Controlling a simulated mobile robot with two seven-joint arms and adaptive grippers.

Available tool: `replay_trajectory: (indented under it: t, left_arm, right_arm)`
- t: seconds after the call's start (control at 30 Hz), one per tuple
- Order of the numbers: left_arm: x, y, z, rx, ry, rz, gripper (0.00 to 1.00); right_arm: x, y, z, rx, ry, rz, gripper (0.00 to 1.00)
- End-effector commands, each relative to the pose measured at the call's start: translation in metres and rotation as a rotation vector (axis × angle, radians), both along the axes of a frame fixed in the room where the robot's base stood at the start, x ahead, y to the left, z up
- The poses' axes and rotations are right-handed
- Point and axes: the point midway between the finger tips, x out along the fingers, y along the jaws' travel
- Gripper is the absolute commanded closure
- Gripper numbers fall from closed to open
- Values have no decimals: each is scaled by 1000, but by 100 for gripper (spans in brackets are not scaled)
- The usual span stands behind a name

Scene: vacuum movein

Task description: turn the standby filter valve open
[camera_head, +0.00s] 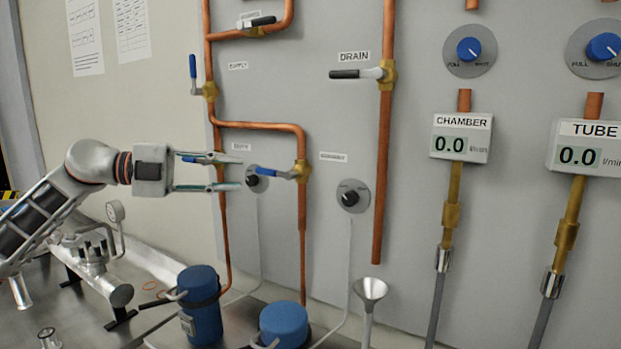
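The valve on the right-hand branch pipe has a brass body (301,170) and a blue lever (281,174) lying roughly level to the left, across the upright pipe. A small label (333,156) to its right is too blurred to read surely. My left gripper (240,173) is open, its two fingers pointing right, one above the other. Its tips are just left of the lever's end in the picture; nothing shows between them, and contact cannot be told. Another blue lever (203,159) on the left-hand branch shows partly behind the upper finger. My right gripper is out of view.
Dials (257,179) and (351,196) sit on the panel close to the lever. A supply valve lever (193,67) is above, and a black drain lever (347,74) is upper right. Blue canisters (200,308) and (284,324) and a funnel (370,289) stand below.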

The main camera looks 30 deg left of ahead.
Motion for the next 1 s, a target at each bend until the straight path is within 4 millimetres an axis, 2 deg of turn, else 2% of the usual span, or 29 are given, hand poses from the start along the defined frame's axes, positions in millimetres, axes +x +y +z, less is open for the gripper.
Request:
replay_trajectory:
  t: [0.17,0.4,0.7,1.0]
  left_arm:
    - [-3,3,9,34,7,11,73]
    - [12,-18,9,31,1,6,73]
    - [39,-49,0,29,5,6,73]
    - [45,-55,-4,32,7,9,73]
  right_arm:
    - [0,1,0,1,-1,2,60]
    - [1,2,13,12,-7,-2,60]
    - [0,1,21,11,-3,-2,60]
    - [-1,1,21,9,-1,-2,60]
